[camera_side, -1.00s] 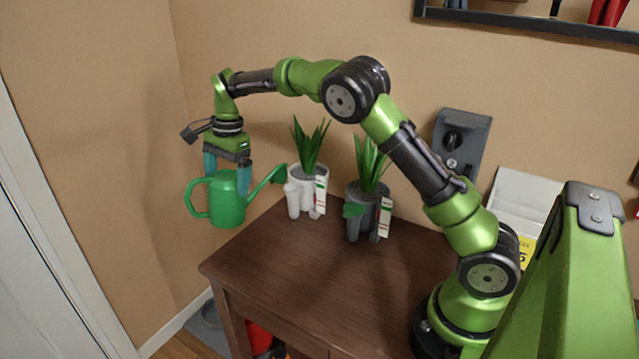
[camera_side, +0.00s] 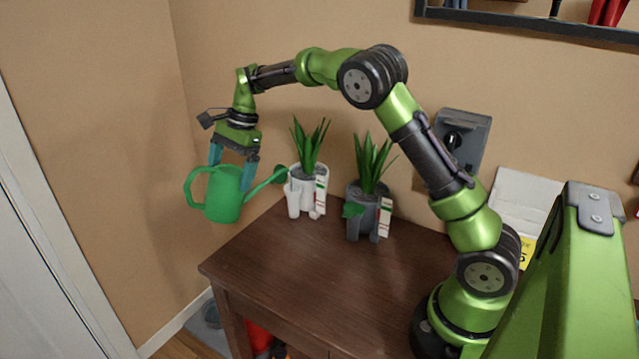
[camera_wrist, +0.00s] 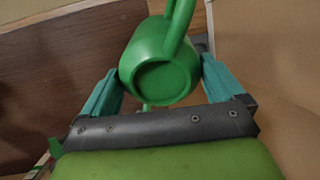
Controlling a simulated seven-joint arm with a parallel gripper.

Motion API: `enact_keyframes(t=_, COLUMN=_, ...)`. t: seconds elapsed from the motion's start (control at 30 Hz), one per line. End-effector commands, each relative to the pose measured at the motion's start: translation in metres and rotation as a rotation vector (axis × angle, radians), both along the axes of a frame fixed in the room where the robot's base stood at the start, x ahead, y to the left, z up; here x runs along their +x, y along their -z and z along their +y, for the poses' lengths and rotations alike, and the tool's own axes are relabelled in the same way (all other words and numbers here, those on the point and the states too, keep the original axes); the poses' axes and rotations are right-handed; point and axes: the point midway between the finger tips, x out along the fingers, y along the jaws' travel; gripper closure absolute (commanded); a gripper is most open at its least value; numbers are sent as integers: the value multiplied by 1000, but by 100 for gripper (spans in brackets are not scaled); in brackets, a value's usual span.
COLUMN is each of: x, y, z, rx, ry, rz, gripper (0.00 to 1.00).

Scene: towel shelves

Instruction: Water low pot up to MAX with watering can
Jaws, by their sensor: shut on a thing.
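My gripper (camera_side: 232,166) is shut on the green watering can (camera_side: 223,200), its teal fingers on either side of the can body. The can is held in the air left of the table and tilts a little, spout side down. Its spout head (camera_side: 281,174) is at the left rim of the white pot (camera_side: 313,190), in front of it. The grey pot (camera_side: 357,215) stands nearer and to the right. Both hold a green plant, a side tube and a marked strip; the water levels are too small to read. The wrist view shows the can (camera_wrist: 160,65) between both fingers.
Both pots stand at the back left of the brown table (camera_side: 310,275). The table's front is clear. A grey wall box with a dark knob (camera_side: 455,140) and a pale board (camera_side: 520,205) are behind my arm.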

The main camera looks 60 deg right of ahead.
Motion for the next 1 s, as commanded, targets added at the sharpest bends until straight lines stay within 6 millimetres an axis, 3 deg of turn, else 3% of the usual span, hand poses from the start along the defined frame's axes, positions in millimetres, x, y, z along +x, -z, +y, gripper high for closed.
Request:
enact_keyframes(t=0.43, x=0, y=-3, z=0, rx=13, ry=0, rz=-8, gripper=86)
enact_keyframes(t=0.57, x=6, y=13, z=18, rx=-186, ry=-16, rz=81, gripper=86)
enact_keyframes(t=0.67, x=7, y=22, z=15, rx=-314, ry=-4, rz=144, gripper=86)
enact_keyframes(t=1.0, x=6, y=21, z=13, rx=-312, ry=1, rz=145, gripper=86)
